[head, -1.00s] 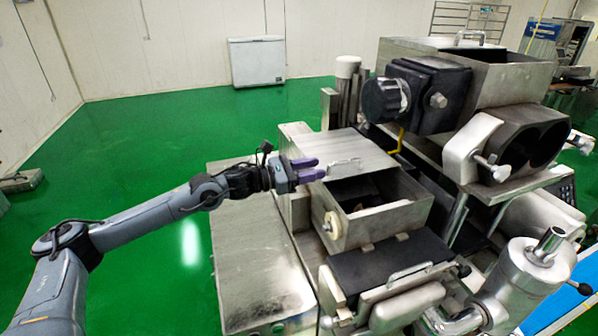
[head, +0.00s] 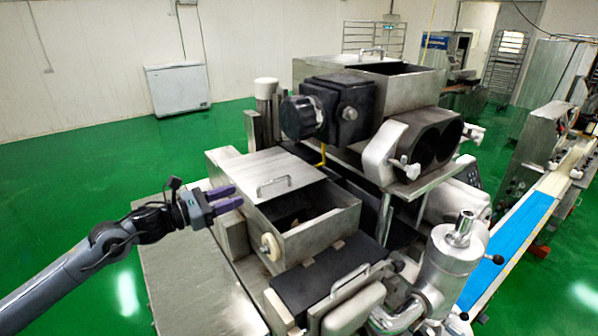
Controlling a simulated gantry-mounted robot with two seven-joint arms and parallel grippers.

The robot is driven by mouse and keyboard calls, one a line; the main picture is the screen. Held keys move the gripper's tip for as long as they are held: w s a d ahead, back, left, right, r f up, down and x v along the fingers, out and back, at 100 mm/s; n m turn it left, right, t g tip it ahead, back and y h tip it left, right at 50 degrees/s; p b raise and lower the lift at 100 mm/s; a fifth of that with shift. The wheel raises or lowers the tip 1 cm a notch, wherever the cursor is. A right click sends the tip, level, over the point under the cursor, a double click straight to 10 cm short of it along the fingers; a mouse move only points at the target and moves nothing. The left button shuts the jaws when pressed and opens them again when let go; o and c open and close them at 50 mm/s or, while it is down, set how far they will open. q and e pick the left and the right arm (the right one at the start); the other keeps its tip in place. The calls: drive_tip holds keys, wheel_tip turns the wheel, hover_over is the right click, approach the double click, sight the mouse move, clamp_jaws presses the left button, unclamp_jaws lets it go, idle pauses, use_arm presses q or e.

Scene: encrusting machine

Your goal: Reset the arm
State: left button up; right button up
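My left gripper (head: 226,199) shows in the head view at the left side of the encrusting machine (head: 318,238). Its two purple fingers are apart with nothing between them, and they point right toward the machine's lower hopper (head: 335,222). The gripper appears close to the hopper's left side; I cannot tell whether it touches. The lower hopper's lid (head: 267,176) with a handle covers its back part, and its front part is open. My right gripper is not in the picture.
The upper hopper (head: 425,88) and a black motor block (head: 340,108) rise behind. A steel cylinder (head: 447,268) stands at the front right. A conveyor with a blue belt (head: 510,243) runs along the right. Green floor (head: 60,200) lies free at the left. A white freezer (head: 178,88) stands at the back wall.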

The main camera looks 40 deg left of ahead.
use_arm(q)
drive_tip(key=s+d+f+n+g+y+p, duration=0.3)
drive_tip(key=s+d+f+n+y, duration=0.15)
drive_tip(key=f+n, duration=0.65)
drive_tip(key=s+d+f+n+g+y+p, duration=0.2)
drive_tip(key=s+d+f+n+y+p, duration=0.3)
drive_tip(key=f+n, duration=0.6)
drive_tip(key=s+d+n+g+h+p, duration=0.3)
drive_tip(key=s+d+n+g, duration=0.5)
drive_tip(key=s+d+n, duration=0.9)
drive_tip(key=d+h, duration=0.1)
drive_tip(key=d, duration=0.3)
drive_tip(key=shift+r+n+g, duration=0.3)
drive_tip(key=shift+n, duration=0.1)
